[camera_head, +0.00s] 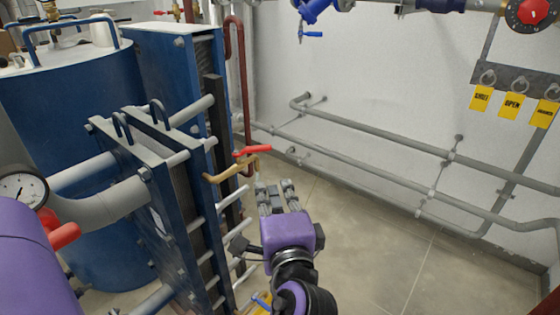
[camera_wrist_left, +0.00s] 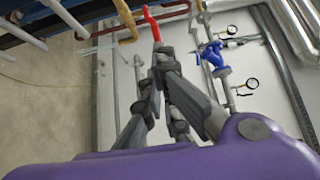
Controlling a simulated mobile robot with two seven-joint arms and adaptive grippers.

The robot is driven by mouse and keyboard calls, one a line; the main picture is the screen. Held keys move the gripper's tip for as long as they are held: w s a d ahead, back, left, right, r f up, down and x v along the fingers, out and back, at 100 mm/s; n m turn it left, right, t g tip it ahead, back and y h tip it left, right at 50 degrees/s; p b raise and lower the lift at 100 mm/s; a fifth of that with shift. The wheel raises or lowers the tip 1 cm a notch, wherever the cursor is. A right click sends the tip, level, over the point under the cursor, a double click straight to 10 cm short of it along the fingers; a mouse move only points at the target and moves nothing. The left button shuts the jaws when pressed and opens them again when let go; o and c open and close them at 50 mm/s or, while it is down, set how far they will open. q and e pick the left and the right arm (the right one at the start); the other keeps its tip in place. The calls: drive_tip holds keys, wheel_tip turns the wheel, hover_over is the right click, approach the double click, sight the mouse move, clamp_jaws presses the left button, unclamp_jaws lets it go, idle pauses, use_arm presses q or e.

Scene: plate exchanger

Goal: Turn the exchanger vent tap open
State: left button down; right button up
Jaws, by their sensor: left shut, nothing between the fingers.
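The vent tap has a red lever (camera_head: 252,151) on a brass pipe (camera_head: 228,171) that sticks out from the right side of the blue plate exchanger (camera_head: 150,175). In the left wrist view the red lever (camera_wrist_left: 152,22) stands just beyond the fingertips, with the brass body beside it. My left gripper (camera_head: 273,186) is shut and empty, just below and right of the lever in the head view. Its fingertips (camera_wrist_left: 160,50) look very close to the lever's end; I cannot tell whether they touch. My right gripper is not in view.
A blue tank (camera_head: 65,90) and a pressure gauge (camera_head: 22,190) are on the left. Grey pipes (camera_head: 380,165) run along the right wall, with yellow tags (camera_head: 512,106) above. A blue valve (camera_head: 316,12) hangs at the top. The floor (camera_head: 370,245) to the right is clear.

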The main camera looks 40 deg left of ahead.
sight(267, 148)
use_arm(q)
drive_tip(key=p+x, duration=0.1)
drive_tip(key=x, duration=1.2)
drive_tip(key=shift+a, duration=0.4)
drive_tip(key=shift+w+n+g+y, duration=0.4)
drive_tip(key=shift+n+g+y, duration=0.2)
drive_tip(key=shift+g, duration=0.1)
drive_tip(key=shift+w+a+n+g+y+b, duration=0.25)
drive_tip(key=shift+w+n+g+y, duration=0.35)
drive_tip(key=shift+n+g+y, duration=0.45)
drive_tip(key=n+g, duration=0.1)
drive_tip(key=w+n+g+y+b, duration=0.1)
drive_tip(key=g, duration=0.1)
drive_tip(key=shift+w+a+g, duration=0.15)
drive_tip(key=shift+a+g, duration=0.1)
drive_tip(key=shift+a, duration=0.1)
drive_tip(key=shift+w+a+g, duration=0.1)
drive_tip(key=shift+a+g, duration=0.1)
drive_tip(key=shift+g, duration=0.1)
drive_tip(key=shift+w+a+r+p, duration=0.1)
drive_tip(key=shift+w+a+p, duration=0.2)
drive_tip(key=shift+w+a, duration=0.1)
drive_tip(key=shift+a, duration=0.1)
drive_tip(key=shift+w+a, duration=0.1)
